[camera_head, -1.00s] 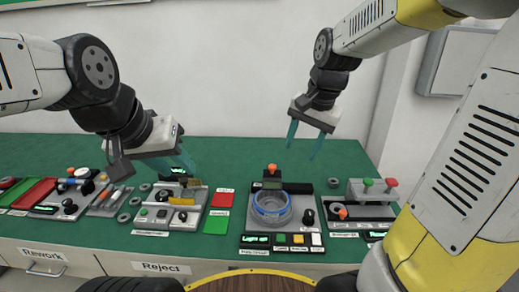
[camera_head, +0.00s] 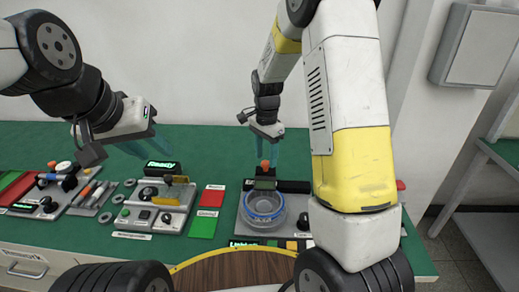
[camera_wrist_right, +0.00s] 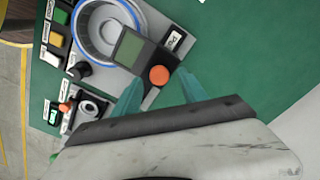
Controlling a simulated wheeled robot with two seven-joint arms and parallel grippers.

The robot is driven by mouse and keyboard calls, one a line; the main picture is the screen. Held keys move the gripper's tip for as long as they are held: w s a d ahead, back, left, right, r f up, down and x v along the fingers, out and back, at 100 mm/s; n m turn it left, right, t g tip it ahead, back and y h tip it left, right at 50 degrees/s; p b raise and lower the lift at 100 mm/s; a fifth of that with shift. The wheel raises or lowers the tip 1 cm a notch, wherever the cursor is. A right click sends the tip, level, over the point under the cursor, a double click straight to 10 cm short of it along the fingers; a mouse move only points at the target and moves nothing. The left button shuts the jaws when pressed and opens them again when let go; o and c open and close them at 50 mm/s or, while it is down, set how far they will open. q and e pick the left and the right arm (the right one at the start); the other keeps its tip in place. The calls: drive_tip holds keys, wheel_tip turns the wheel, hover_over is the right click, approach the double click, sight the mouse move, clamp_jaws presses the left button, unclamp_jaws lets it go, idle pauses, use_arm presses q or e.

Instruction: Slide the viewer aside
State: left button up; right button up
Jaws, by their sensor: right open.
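The viewer is a small dark-framed block with a green screen (camera_head: 265,184) and an orange knob (camera_head: 264,165). It sits at the back of a blue-rimmed clear round bowl (camera_head: 263,208) on a grey station. In the right wrist view the viewer's screen (camera_wrist_right: 132,47) overhangs the bowl's rim, and its orange knob (camera_wrist_right: 159,75) lies just ahead of and between my fingertips. My right gripper (camera_head: 267,158) is open, with its teal fingers apart around the knob's line; contact cannot be told. My left gripper (camera_head: 146,147) is empty, fingers apart, above the left station.
A station with yellow parts (camera_head: 157,208) stands left of the bowl, beside a red card (camera_head: 212,196) and a green card (camera_head: 203,227). Buttons and a black knob (camera_wrist_right: 80,70) flank the bowl. My right arm hides the right side of the table. The green table is clear behind.

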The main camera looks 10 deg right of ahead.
drive_tip(key=shift+f, duration=0.8)
clamp_jaws()
idle(0.9)
